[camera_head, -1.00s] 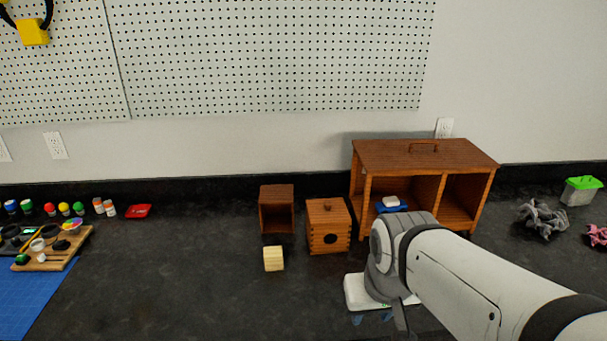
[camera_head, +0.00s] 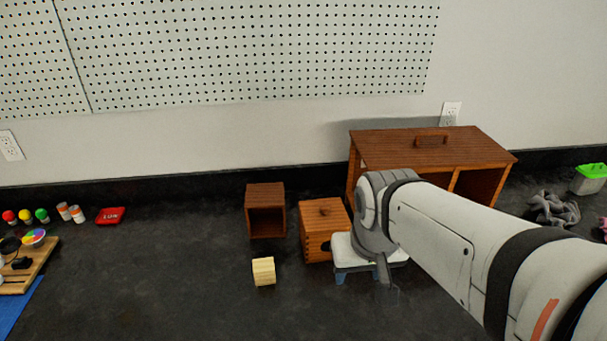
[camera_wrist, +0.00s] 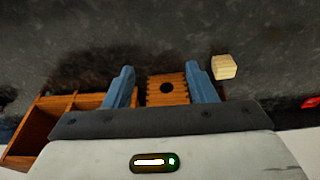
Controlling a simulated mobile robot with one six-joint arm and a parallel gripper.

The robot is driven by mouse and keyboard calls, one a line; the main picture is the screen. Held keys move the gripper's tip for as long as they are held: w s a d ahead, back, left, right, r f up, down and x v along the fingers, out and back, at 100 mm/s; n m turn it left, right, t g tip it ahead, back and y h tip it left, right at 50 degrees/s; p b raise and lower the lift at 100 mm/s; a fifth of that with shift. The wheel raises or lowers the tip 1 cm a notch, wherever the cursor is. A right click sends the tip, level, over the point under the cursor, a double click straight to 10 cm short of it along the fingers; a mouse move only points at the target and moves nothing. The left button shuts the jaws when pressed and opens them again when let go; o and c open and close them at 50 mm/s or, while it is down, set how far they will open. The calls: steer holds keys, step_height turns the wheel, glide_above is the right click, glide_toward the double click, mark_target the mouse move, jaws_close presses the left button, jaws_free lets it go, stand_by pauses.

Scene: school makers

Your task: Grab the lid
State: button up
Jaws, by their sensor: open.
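In the wrist view, the box (camera_wrist: 167,92) shows a front face with a dark round hole, seen between my fingers. My gripper (camera_head: 363,279) is in front and to the right of the box. Its blue fingers (camera_wrist: 160,70) are spread apart with nothing held between them. I cannot tell whether they touch the box.
A small open wooden box (camera_head: 265,212) stands to the left, with a pale wooden cube (camera_head: 264,271) in front. A large wooden cabinet (camera_head: 365,150) with a top handle stands behind my arm. A green-lidded container (camera_head: 590,178) is far right. The left-centre counter is clear.

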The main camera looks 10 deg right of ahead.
steer(key=w+r+m+p, duration=0.3)
steer(key=w+m, duration=0.1)
steer(key=w, duration=1.1)
steer(key=m+g+h+p, duration=0.1)
steer(key=m+p, duration=0.1)
steer(key=m, duration=0.2)
glide_above(325, 205)
steer(key=a, duration=0.2)
step_height(325, 205, down, 5)
steer(key=f, duration=0.2)
steer(key=d+f+p, duration=0.1)
steer(key=f, duration=0.4)
steer(key=shift+s+d+f+p, duration=0.1)
steer(key=shift+d+p, duration=0.3)
steer(key=c, duration=1.1)
